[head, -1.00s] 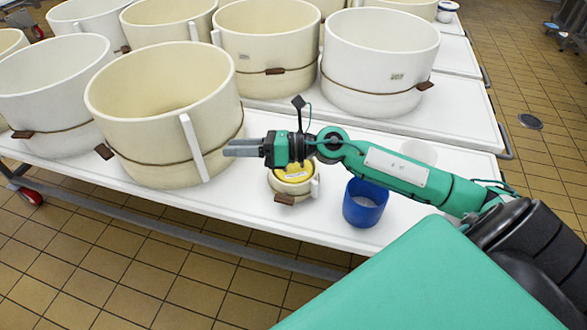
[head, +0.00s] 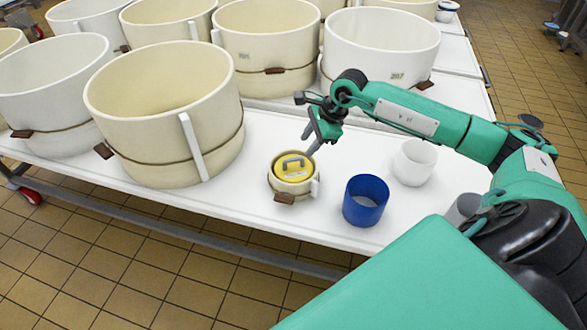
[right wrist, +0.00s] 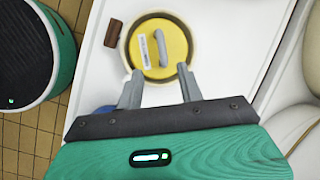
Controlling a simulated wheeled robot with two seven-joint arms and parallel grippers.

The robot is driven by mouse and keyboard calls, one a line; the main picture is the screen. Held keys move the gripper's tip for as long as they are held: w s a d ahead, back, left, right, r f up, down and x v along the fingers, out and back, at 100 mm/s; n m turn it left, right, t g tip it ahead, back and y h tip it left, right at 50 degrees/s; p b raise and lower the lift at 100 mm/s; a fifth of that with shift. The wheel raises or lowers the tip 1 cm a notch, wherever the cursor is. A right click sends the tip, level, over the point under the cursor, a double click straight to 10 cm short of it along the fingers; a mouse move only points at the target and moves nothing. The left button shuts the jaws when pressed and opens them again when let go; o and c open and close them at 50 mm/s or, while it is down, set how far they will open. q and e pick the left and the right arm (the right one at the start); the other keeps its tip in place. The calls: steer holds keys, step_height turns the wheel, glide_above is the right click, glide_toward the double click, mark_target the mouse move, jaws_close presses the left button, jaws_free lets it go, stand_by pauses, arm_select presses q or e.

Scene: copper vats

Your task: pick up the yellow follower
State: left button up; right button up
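The yellow follower (head: 292,167) is a round yellow disc with a grey loop handle. It sits inside a small cream mould (head: 277,187) on the white table, and it also shows in the right wrist view (right wrist: 174,60). My right gripper (head: 308,144) is above and slightly behind the follower in the head view, pointing down. In the right wrist view its two fingers (right wrist: 158,88) are spread apart with nothing between them, and the handle lies just beyond the fingertips. My left gripper is not in view.
A blue cup (head: 365,202) and a white cup (head: 414,162) stand right of the mould. A large cream vat (head: 165,120) stands to its left, with several more behind. The white table's (head: 245,205) front edge is close to the mould.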

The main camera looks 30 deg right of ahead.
mark_target(294, 159)
steer(key=x, duration=0.8)
steer(key=shift+w+a, duration=0.2)
steer(key=shift+w, duration=0.05)
jaws_close()
